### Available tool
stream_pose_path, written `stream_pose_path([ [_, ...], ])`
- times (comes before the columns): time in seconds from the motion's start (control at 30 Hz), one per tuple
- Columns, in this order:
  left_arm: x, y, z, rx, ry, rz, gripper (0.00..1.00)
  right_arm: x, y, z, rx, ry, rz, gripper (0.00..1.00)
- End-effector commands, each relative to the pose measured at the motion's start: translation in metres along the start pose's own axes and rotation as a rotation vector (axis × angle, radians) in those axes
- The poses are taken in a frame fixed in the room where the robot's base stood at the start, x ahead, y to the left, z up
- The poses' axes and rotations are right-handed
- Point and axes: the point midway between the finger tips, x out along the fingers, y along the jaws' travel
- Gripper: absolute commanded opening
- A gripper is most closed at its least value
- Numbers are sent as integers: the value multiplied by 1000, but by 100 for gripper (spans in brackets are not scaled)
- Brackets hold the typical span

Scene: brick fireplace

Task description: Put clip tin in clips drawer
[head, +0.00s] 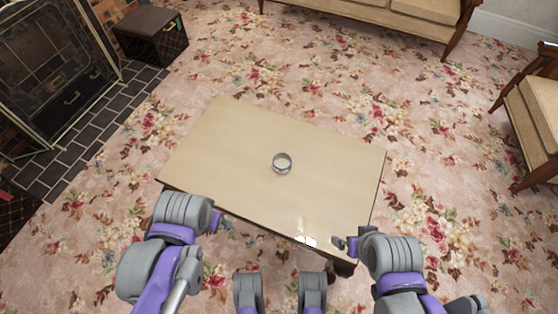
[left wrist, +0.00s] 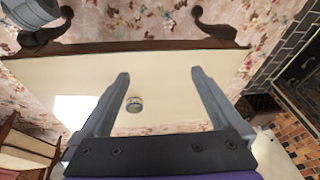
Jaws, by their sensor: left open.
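A small round silver-grey tin (head: 282,163) sits on the light wooden table (head: 220,140), a little right of its middle. It also shows in the left wrist view (left wrist: 134,105), beyond and between my fingers, apart from them. My left gripper (head: 216,222) is at the table's near left edge, well short of the tin. Its two fingers stand wide apart and empty in the left wrist view (left wrist: 160,76). My right gripper (head: 346,243) is at the table's near right corner; its jaw gap is not clear. I cannot make out a drawer in either view.
The tabletop around the tin is clear apart from a bright white patch (head: 308,241) near the front edge. A dark box-like stool (head: 151,36) and the fireplace (head: 60,65) are at the left. A sofa (head: 400,12) and an armchair (head: 535,115) stand beyond.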

Motion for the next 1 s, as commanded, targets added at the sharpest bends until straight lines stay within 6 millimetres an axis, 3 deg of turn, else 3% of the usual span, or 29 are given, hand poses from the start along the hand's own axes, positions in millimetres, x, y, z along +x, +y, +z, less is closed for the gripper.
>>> stream_pose_path([
  [0.23, 8, 0, -81, 391, -110, -60, 100, -10, 0, -2, 0, 3, 0, 100],
  [0.47, 36, 19, -156, 774, -231, -126, 100, -20, 0, -5, 0, 6, 0, 100],
  [0.7, 81, 62, -221, 1149, -370, -198, 100, -29, 0, -8, 0, 10, 0, 100],
  [1.0, 143, 140, -265, 1554, -564, -291, 100, -41, 0, -11, 0, 14, 0, 100],
])
